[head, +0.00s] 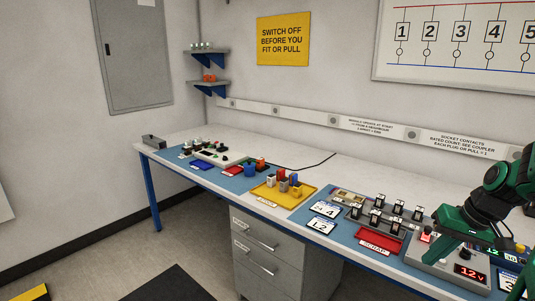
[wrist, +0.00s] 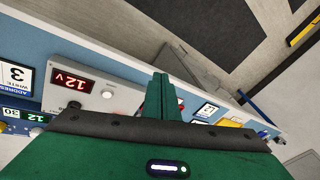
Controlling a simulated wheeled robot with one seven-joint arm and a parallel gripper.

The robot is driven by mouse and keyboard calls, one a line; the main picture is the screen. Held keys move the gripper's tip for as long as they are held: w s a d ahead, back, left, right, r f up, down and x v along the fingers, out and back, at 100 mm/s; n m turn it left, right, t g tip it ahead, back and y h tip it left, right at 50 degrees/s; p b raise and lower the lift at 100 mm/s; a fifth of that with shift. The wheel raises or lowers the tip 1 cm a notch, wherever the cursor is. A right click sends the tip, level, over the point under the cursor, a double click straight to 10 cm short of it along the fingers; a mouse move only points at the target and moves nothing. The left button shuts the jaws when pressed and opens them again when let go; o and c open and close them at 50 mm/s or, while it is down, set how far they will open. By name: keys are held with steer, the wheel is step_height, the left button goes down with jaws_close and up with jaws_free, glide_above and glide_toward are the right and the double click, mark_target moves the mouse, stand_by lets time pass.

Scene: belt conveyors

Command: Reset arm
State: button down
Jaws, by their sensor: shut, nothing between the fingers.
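My gripper (head: 438,250) is at the right of the head view, over the front right part of the bench. It is green with a dark wrist, and it hangs by the grey power unit (head: 462,262) with a red 12 V display. In the wrist view the fingers (wrist: 161,96) are together with nothing between them. There the power unit (wrist: 95,92) appears turned over, left of the fingers. I cannot tell whether the fingers touch the unit.
A drawer cabinet (head: 265,255) stands below. The floor (head: 190,235) to the left is mostly clear.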

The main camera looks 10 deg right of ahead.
steer(key=s+a+r+g, duration=0.1)
steer(key=s+a, duration=0.3)
steer(key=s, duration=0.3)
steer(key=s+a+r+m+g+h, duration=0.1)
steer(key=s+a+g, duration=0.1)
steer(key=s+a, duration=0.3)
steer(key=shift+s+r+h, duration=0.3)
steer(key=shift+s+r, duration=0.1)
steer(key=shift+s, duration=0.7)
